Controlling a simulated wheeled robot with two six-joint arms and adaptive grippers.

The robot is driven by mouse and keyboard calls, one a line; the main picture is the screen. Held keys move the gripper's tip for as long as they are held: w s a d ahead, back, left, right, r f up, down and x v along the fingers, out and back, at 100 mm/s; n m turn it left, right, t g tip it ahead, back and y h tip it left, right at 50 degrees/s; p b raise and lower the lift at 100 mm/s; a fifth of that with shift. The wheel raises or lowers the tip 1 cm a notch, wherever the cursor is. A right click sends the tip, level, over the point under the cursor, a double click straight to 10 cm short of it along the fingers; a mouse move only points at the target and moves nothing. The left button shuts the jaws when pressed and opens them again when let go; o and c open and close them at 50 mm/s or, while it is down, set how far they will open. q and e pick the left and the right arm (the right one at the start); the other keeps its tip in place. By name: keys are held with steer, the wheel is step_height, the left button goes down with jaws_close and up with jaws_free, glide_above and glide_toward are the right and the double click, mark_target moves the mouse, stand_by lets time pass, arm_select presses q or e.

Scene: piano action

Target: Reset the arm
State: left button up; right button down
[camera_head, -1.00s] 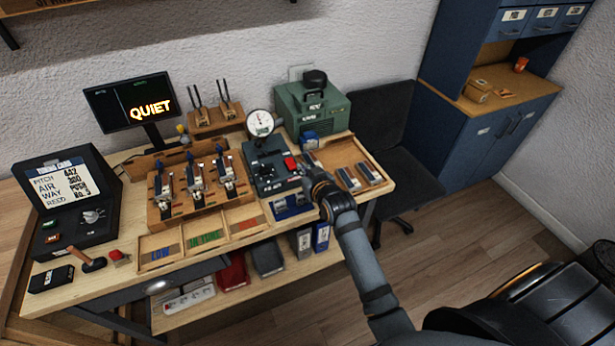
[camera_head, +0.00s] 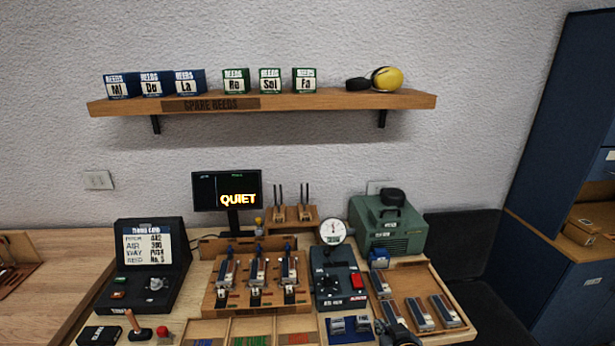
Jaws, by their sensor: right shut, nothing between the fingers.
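My right gripper (camera_head: 396,330) is at the bottom edge of the head view, by the front of the wooden tray (camera_head: 432,272) on the right of the bench. It is shut and holds nothing that I can see; most of it and its arm are cut off by the picture edge. My left gripper is not in view.
Metal reed pieces (camera_head: 419,314) lie in the tray. A wooden jig (camera_head: 256,283), a black card box (camera_head: 150,262), a "QUIET" screen (camera_head: 226,190) and a green machine (camera_head: 390,228) stand on the bench. A shelf (camera_head: 330,101) with reed boxes hangs above.

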steer(key=s+d+f+g+h, duration=0.15)
steer(key=s+g, duration=0.25)
steer(key=s, duration=0.6)
steer(key=s+d+f+g, duration=0.2)
steer(key=s+f+g, duration=0.1)
steer(key=s, duration=0.6)
steer(key=s+d+f+g, duration=0.1)
steer(key=s+f, duration=0.1)
steer(key=f, duration=1.1)
steer(key=s+d+f+g, duration=0.1)
steer(key=f, duration=1.2)
steer(key=s+d+f+g, duration=0.1)
steer(key=s+f, duration=1.5)
steer(key=s, duration=0.2)
steer(key=shift+s+d+f, duration=0.25)
steer(key=shift+s+f, duration=0.15)
